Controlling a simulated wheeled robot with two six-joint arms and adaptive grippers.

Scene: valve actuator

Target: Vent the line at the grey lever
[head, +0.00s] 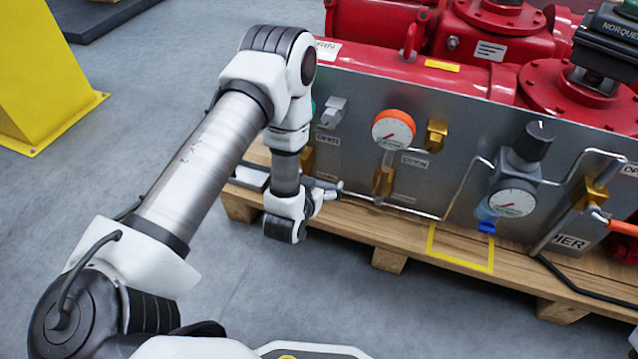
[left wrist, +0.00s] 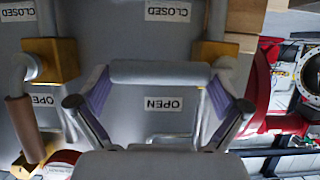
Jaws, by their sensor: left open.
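In the left wrist view, the grey lever (left wrist: 160,72) shows as a grey sleeve lying crosswise between the fingertips of my left gripper. Its stem meets a brass valve (left wrist: 232,58) on the right. A CLOSED label (left wrist: 168,10) is above the lever and an OPEN label (left wrist: 163,104) below it, both upside down. The fingers, with purple pads, are spread; I cannot tell whether they touch the sleeve. In the head view my left gripper (head: 328,190) is low at the left part of the steel panel, and I cannot make out the lever there. My right gripper is out of view.
Another brass valve (left wrist: 55,60) with a brown-sleeved lever (left wrist: 20,125) is close by on the left in the wrist view. The steel panel (head: 345,160) carries gauges and thin pipes. It stands on a wooden pallet (head: 390,240). Floor in front is clear.

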